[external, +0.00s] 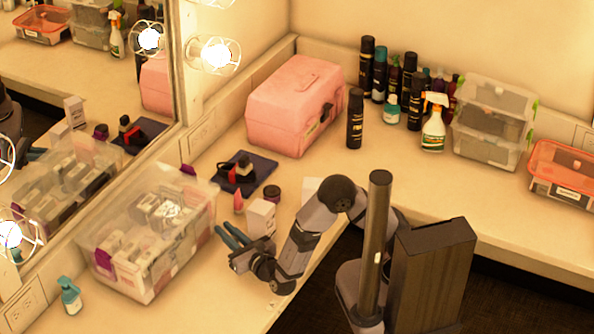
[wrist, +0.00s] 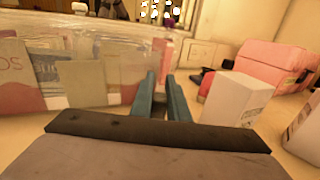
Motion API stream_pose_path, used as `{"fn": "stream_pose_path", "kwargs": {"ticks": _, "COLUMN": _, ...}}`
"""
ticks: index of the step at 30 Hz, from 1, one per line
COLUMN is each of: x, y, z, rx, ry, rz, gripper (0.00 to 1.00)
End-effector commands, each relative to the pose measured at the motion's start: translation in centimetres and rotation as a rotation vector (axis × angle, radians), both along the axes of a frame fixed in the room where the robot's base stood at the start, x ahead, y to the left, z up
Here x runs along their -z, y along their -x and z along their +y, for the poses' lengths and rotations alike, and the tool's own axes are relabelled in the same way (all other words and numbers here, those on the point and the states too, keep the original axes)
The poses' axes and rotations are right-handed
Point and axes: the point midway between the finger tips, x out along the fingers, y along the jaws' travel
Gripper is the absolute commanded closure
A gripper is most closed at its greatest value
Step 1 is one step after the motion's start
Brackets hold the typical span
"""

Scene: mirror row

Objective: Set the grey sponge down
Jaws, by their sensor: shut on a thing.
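My gripper (external: 230,238) is low over the near counter, between the clear bin and a white box, with its teal fingers pointing toward the mirror side. In the wrist view the two fingers (wrist: 167,92) are close together, shut on a small dark grey thing between them, which I take to be the grey sponge (wrist: 159,106). Only a narrow part of the sponge shows. In the external view the sponge is hidden or too small to make out. I cannot tell whether it touches the counter.
A clear bin (external: 145,270) of boxes stands left of my gripper. The white box (external: 261,217) stands close on its right. A dark mat (external: 262,170) holds red and black items. Behind is a pink case (external: 292,110). Bare counter (external: 200,312) lies at the front.

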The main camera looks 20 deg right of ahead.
Motion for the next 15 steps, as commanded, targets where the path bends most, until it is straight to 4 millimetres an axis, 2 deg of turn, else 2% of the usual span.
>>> {"fn": "stream_pose_path", "kwargs": {"ticks": 9, "x": 3.6, "y": 0.0, "z": 0.0, "rx": -0.001, "ry": 0.004, "rz": -0.001, "gripper": 1.0}}
{"fn": "stream_pose_path", "kwargs": {"ticks": 15, "x": 4.0, "y": 0.0, "z": 0.0, "rx": -0.001, "ry": 0.0, "rz": 0.0, "gripper": 1.0}}
